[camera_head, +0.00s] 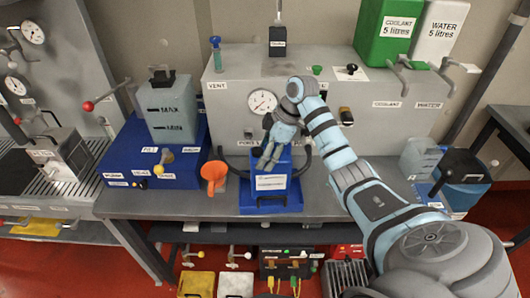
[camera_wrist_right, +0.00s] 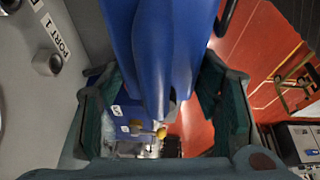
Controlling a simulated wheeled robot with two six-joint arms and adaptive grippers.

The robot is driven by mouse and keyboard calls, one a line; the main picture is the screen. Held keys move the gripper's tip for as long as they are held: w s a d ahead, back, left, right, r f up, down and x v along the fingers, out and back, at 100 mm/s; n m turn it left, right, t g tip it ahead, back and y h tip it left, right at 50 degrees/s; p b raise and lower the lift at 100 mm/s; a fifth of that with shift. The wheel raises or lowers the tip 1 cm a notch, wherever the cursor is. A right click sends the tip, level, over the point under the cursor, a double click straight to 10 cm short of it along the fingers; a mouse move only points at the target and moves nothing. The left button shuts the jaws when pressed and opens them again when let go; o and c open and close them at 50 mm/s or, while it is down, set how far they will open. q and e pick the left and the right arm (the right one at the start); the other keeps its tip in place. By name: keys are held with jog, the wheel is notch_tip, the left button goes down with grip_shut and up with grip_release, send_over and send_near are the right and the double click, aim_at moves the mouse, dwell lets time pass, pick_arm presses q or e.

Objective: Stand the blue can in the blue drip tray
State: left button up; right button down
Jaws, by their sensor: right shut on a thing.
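The blue can (camera_head: 271,183) has a white label on its front and is at the middle of the bench, in front of the grey machine. My right gripper (camera_head: 268,164) reaches down from above and is shut on the can's upper part. In the right wrist view the blue can (camera_wrist_right: 155,45) fills the space between the two dark fingers. The blue drip tray (camera_head: 271,208) shows as a low front edge directly below the can. The can looks upright and over the tray; I cannot tell whether its base touches the tray floor. My left gripper is out of view.
An orange funnel (camera_head: 214,174) stands close left of the tray. A blue base with a grey tank (camera_head: 170,108) is further left. Dark curved hoses flank the can. The grey machine (camera_head: 330,110) closes off the back. Bare bench (camera_head: 330,200) lies right of the tray.

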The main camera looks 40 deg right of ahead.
jog(key=shift+f, duration=0.4)
jog(key=c, duration=0.6)
grip_release()
jog(key=shift+o, duration=0.8)
jog(key=shift+s+a, duration=0.1)
jog(key=v, duration=0.7)
jog(key=shift+s+r, duration=0.1)
jog(key=shift+r, duration=0.15)
